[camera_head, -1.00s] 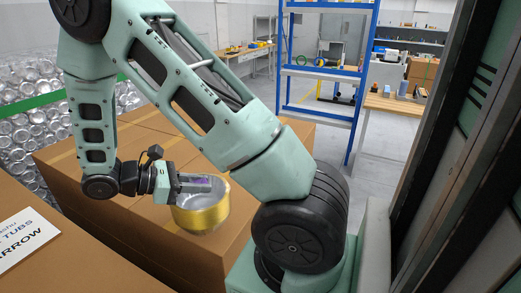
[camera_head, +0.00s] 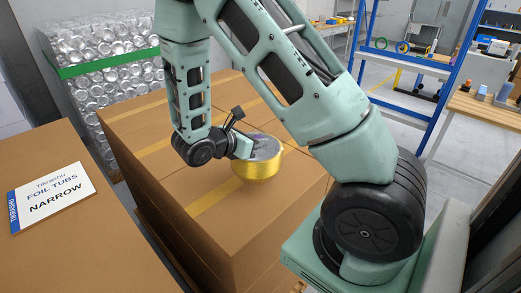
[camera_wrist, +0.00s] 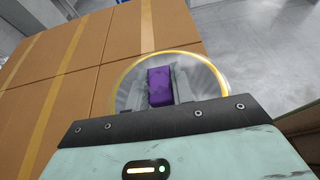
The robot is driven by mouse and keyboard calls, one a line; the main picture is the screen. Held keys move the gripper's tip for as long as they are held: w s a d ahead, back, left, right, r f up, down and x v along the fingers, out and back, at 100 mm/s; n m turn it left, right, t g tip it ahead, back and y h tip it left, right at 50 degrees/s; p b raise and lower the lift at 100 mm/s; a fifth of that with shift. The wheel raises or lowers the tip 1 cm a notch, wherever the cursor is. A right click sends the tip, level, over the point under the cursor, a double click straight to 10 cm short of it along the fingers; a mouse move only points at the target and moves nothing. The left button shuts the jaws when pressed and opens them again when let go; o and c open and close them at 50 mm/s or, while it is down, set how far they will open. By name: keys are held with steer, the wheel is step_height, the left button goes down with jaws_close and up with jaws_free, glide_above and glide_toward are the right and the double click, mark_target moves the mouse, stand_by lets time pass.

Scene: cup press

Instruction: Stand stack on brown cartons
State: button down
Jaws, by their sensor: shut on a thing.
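The stack (camera_head: 258,168) is a round gold foil tub shape, upright, with a silver inside. It is at or just above the top of the brown cartons (camera_head: 165,165); whether it touches cannot be told. My gripper (camera_head: 248,147) comes in from the left at its rim. In the wrist view, the stack's gold rim (camera_wrist: 222,76) curves around my fingers (camera_wrist: 160,85). A purple block (camera_wrist: 160,86) sits between them, inside the opening. My gripper is shut; its hold on the stack is partly hidden.
A nearer carton (camera_head: 40,240) with a white label (camera_head: 52,197) is at the left. A stack of shiny foil tubs (camera_head: 100,45) stands behind. A blue rack (camera_head: 405,55) and a workbench (camera_head: 475,105) are at the right. Carton top around the stack is clear.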

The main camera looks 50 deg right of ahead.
steer(key=shift+f+p, duration=0.5)
steer(key=shift+f, duration=1.7)
steer(key=shift+f, duration=0.2)
steer(key=c, duration=1.2)
jaws_free()
steer(key=shift+r, duration=0.15)
